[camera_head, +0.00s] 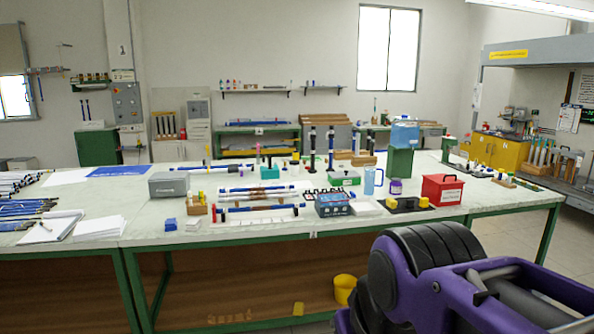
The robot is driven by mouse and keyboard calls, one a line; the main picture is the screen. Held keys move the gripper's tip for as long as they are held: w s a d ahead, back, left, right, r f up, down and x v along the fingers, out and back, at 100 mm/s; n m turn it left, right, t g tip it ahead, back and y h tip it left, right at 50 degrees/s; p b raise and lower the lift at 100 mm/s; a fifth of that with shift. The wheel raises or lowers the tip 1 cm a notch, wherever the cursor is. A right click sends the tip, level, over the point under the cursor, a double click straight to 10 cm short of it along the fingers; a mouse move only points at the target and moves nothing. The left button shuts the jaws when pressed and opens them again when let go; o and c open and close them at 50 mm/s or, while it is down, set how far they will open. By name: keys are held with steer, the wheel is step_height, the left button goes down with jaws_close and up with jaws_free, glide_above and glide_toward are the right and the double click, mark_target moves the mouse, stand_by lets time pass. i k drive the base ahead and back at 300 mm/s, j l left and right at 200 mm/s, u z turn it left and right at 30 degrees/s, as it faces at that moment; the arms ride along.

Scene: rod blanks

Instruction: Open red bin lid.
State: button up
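A red bin (442,190) stands near the front right part of the long white-topped table. A lid with a dark handle on top appears to cover it, and a small white label is on its front. A large purple and black part of my own body fills the lower right, in front of the table and below the bin. My gripper's fingers do not show in this view, so I see nothing touching the bin.
The white table (120,210) has a green frame. Yellow blocks on a black base (405,204) sit just left of the bin. A yellow bucket (345,289) is below.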

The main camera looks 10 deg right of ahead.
mark_target(441, 179)
steer(key=i+l+z, duration=0.1)
steer(key=i+l, duration=0.4)
steer(key=i+l+z, duration=0.1)
steer(key=i+l, duration=0.4)
steer(key=i+l+z, duration=0.15)
steer(key=i+l, duration=0.25)
steer(key=i+l+z, duration=0.1)
steer(key=i+l, duration=0.25)
steer(key=i, duration=0.3)
steer(key=i+l+z, duration=0.1)
steer(key=i+l, duration=0.25)
steer(key=i, duration=0.2)
